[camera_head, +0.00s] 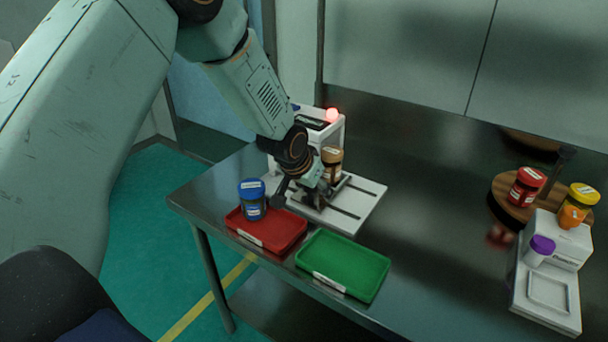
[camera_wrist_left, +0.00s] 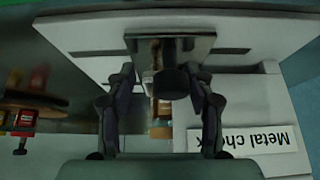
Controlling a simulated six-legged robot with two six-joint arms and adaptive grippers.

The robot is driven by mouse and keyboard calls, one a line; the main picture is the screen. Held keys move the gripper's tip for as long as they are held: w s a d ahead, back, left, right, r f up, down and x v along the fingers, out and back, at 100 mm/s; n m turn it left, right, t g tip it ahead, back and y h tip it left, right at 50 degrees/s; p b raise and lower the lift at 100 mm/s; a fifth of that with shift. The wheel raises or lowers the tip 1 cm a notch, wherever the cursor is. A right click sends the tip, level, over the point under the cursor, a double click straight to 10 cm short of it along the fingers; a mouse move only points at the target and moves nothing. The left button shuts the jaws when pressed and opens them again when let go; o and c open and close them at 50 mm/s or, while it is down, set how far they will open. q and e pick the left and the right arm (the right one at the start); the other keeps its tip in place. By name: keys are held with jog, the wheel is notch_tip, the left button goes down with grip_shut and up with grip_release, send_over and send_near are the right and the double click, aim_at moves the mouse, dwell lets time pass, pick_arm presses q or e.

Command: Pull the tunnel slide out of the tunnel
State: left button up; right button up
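The white metal check machine (camera_head: 336,137) stands on the table with a red light lit on top. Its flat white base carries dark rails. In the left wrist view its label (camera_wrist_left: 245,138) reads "Metal check", upside down. A grey plate with a dark round knob (camera_wrist_left: 176,82), seemingly the tunnel slide, shows between my left fingers. My left gripper (camera_head: 318,194) is low over the machine's base; it also shows in the wrist view (camera_wrist_left: 163,85). Its fingers are apart on either side of the knob, with gaps visible. A brown jar (camera_head: 332,156) stands just behind the gripper, partly hidden. My right gripper is out of view.
A blue jar (camera_head: 252,197) stands on the back of the red tray (camera_head: 270,236). An empty green tray (camera_head: 345,268) lies beside it. At right are a wooden turntable (camera_head: 500,199) with jars and a white scale (camera_head: 545,291). The table between is mostly clear.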

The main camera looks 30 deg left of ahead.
pick_arm(q)
jog(key=shift+s+d+r+p, duration=0.1)
jog(key=shift+d+p, duration=0.8)
jog(key=shift+p, duration=0.6)
jog(key=shift+s+d+p, duration=0.2)
jog(key=shift+d+p, duration=0.4)
jog(key=shift+d, duration=2.1)
jog(key=o, duration=1)
jog(key=shift+p+v, duration=1.55)
jog(key=shift+v, duration=0.9)
jog(key=p+v, duration=0.3)
jog(key=v, duration=0.1)
